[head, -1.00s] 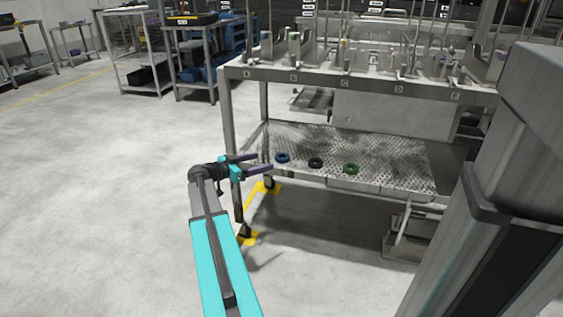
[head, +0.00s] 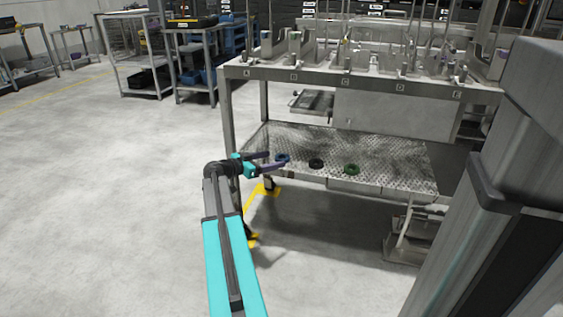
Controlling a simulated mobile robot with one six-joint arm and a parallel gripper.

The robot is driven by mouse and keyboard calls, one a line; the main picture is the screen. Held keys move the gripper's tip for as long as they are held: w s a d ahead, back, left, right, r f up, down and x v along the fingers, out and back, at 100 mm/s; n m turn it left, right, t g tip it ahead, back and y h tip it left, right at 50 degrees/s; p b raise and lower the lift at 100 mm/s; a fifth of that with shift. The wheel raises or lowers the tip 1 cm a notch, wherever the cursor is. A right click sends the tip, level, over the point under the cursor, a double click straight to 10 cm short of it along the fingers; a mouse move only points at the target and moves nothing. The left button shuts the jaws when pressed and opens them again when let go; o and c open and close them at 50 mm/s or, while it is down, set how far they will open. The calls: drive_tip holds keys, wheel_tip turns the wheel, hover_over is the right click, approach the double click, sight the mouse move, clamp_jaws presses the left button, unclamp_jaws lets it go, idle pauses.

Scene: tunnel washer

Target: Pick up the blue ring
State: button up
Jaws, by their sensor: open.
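The blue ring (head: 283,158) lies on the perforated metal lower shelf (head: 380,160), near its front left corner. My gripper (head: 276,160) reaches in from the left at the shelf's front left. Its dark fingers are open and point right toward the blue ring. In this view the fingertips overlap the left side of the ring, one finger above and one below it. I cannot tell whether they touch it. A black ring (head: 316,163) and a green ring (head: 351,169) lie in a row to the right of the blue one.
The frame's front left leg (head: 227,115) stands close to my gripper. The upper deck (head: 380,86), with labelled positions and fixtures, spans above the shelf. A grey panel (head: 390,117) is behind the shelf. Open floor (head: 110,190) lies to the left.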

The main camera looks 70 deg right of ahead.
sight(285, 156)
drive_tip(key=shift+b+x, duration=0.95)
drive_tip(key=shift+x, duration=1.25)
drive_tip(key=c, duration=1.1)
drive_tip(key=shift+r, duration=0.15)
drive_tip(key=shift+r+p, duration=0.7)
drive_tip(key=shift+r, duration=0.2)
drive_tip(key=shift+r+p, duration=0.55)
drive_tip(key=shift+r, duration=0.35)
drive_tip(key=s+a+p, duration=0.1)
drive_tip(key=s+a, duration=0.2)
drive_tip(key=a, duration=0.1)
drive_tip(key=s+a+p, duration=0.1)
drive_tip(key=s+a, duration=0.2)
drive_tip(key=a, duration=0.1)
drive_tip(key=s+a+r+p, duration=0.1)
drive_tip(key=s+a+p, duration=0.1)
drive_tip(key=s+a, duration=0.1)
drive_tip(key=shift+s+a, duration=0.2)
drive_tip(key=shift+a, duration=0.25)
drive_tip(key=shift+s+a, duration=0.2)
drive_tip(key=shift+a, duration=0.2)
